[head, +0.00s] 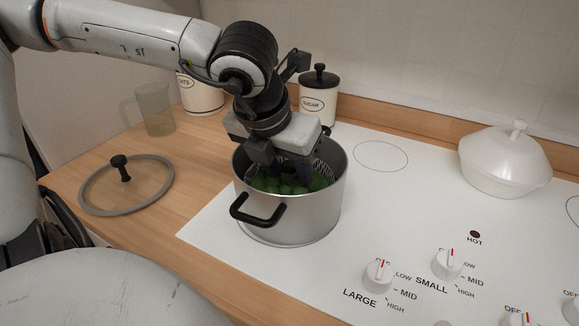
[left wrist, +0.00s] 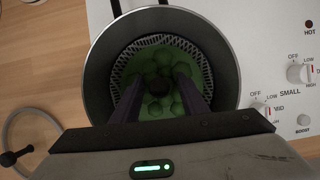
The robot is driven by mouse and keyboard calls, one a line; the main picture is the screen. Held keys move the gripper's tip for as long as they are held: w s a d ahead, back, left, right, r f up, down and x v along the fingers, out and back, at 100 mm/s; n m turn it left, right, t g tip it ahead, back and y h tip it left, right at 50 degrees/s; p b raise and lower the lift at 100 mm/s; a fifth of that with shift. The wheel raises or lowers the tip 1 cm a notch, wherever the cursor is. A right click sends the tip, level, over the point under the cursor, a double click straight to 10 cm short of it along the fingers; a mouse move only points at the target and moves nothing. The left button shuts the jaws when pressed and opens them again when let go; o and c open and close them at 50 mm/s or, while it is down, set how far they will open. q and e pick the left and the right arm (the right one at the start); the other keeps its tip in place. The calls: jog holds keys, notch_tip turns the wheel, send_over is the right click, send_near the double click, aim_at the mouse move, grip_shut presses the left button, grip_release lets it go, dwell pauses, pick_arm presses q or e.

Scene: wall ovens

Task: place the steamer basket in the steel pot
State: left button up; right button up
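The steel pot (head: 292,222) stands upright on the white cooktop, its black handle facing me. The steamer basket (head: 323,174) is inside the pot, below its rim, with round green pieces (head: 283,187) in it. In the left wrist view the basket's perforated wall (left wrist: 120,62) forms a ring inside the pot rim (left wrist: 97,72). My left gripper (left wrist: 158,84) points down into the pot over the basket. Its two fingers stand apart, with a dark spot, perhaps a centre post, between them. Whether the fingertips touch anything is hidden. My right gripper is not in view.
A glass lid (head: 146,192) lies on the wooden counter at left, near a clear pitcher (head: 156,110). A sugar canister (head: 316,104) stands behind the pot. A white lidded dish (head: 503,165) sits at back right. Control knobs (head: 379,274) line the cooktop front.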

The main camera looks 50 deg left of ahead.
pick_arm(q)
jog(key=shift+r, duration=0.5)
jog(key=p+v, duration=0.1)
jog(key=v, duration=1)
jog(key=shift+s, duration=0.2)
